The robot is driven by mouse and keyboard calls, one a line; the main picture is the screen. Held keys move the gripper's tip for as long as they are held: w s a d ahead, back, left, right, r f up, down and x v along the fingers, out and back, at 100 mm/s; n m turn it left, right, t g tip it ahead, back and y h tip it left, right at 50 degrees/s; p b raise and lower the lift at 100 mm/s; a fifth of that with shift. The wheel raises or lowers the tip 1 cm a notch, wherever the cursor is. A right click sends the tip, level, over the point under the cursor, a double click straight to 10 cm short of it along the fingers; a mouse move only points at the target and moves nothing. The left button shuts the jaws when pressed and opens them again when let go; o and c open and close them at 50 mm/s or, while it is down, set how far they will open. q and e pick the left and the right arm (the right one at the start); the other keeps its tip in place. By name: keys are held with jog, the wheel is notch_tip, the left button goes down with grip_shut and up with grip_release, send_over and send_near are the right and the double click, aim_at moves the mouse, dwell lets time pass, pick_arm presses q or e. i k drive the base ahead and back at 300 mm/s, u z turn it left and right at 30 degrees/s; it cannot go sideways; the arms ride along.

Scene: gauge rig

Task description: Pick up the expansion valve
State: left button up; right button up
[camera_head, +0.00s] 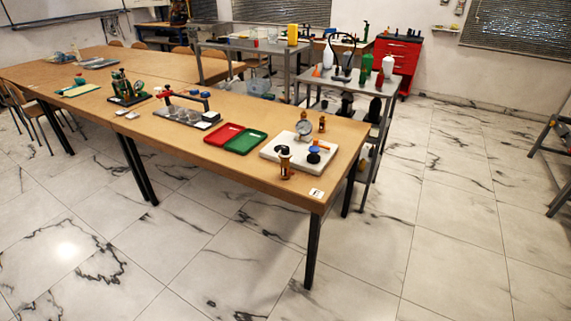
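A white board (270,148) lies near the right end of the long wooden table. A round dial gauge (304,128) stands at its back. An orange-brass fitting with a dark top (285,163) stands at the board's front left edge. A blue-topped fitting (314,154) sits on the board's right part. A small brass piece (322,124) stands behind the board. I cannot tell for sure which of these is the expansion valve. Neither of my grippers is in view.
A red tray (224,134) and a green tray (245,141) lie left of the board. A metal shelf cart (345,82) stands behind the table. The marble floor (390,245) in front and right is clear.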

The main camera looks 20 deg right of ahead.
aim_at(286, 174)
jog(key=z, duration=0.25)
jog(key=k, duration=0.35)
jog(key=z, duration=1.05)
jog(key=k, duration=1.05)
jog(key=z, duration=0.95)
jog(key=i, duration=3.55)
jog(key=u, duration=1.35)
jog(key=i, duration=1.1)
jog(key=u, duration=1.4)
jog(key=i, duration=0.5)
jog(key=u, duration=0.35)
